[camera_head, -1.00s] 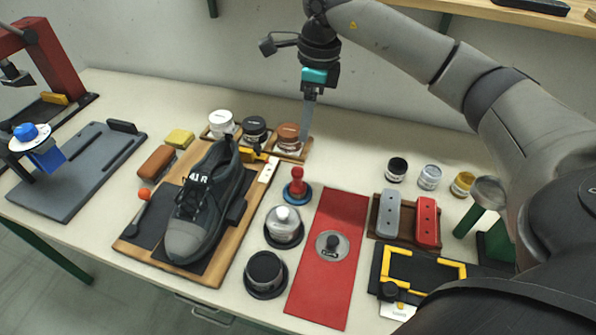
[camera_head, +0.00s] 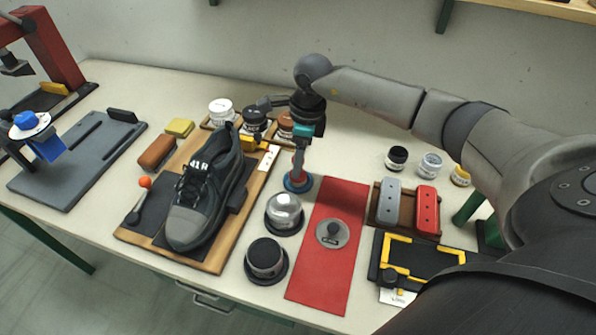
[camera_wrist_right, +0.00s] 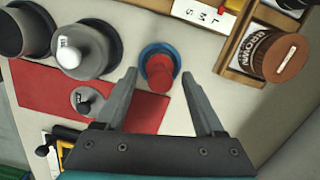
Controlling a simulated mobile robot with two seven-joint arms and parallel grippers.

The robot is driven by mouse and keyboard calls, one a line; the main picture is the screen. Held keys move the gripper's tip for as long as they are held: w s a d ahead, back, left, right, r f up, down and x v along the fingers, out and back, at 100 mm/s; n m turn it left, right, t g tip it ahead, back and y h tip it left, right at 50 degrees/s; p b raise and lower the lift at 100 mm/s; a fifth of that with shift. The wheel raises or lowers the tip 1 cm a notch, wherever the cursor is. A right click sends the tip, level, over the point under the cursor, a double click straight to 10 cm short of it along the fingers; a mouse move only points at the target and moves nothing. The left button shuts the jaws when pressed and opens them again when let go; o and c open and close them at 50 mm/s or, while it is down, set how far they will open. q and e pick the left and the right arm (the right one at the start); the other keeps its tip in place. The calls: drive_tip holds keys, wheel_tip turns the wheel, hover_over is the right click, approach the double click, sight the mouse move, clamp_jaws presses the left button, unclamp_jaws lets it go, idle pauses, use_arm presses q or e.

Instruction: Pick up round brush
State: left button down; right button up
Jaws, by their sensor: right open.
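A round piece with a red upright handle on a round blue base (camera_head: 297,184) stands on the table right of the shoe; I take it for the round brush. In the right wrist view its red handle (camera_wrist_right: 159,72) shows between the fingertips. My right gripper (camera_head: 299,165) is open above it and hides most of the handle in the head view. In the wrist view the fingers (camera_wrist_right: 161,78) stand apart on both sides of the handle, with no clear contact. My left gripper is not in view.
A silver dome on a dark base (camera_head: 285,211) and a dark round pot (camera_head: 266,260) stand in front of it. A red mat (camera_head: 322,272) lies to the right. The shoe (camera_head: 204,190) on its board is left. Lidded jars (camera_head: 221,111) stand behind.

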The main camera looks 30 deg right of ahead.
drive_tip(key=shift+w+f, duration=0.1)
drive_tip(key=shift+f, duration=0.35)
clamp_jaws()
idle(0.3)
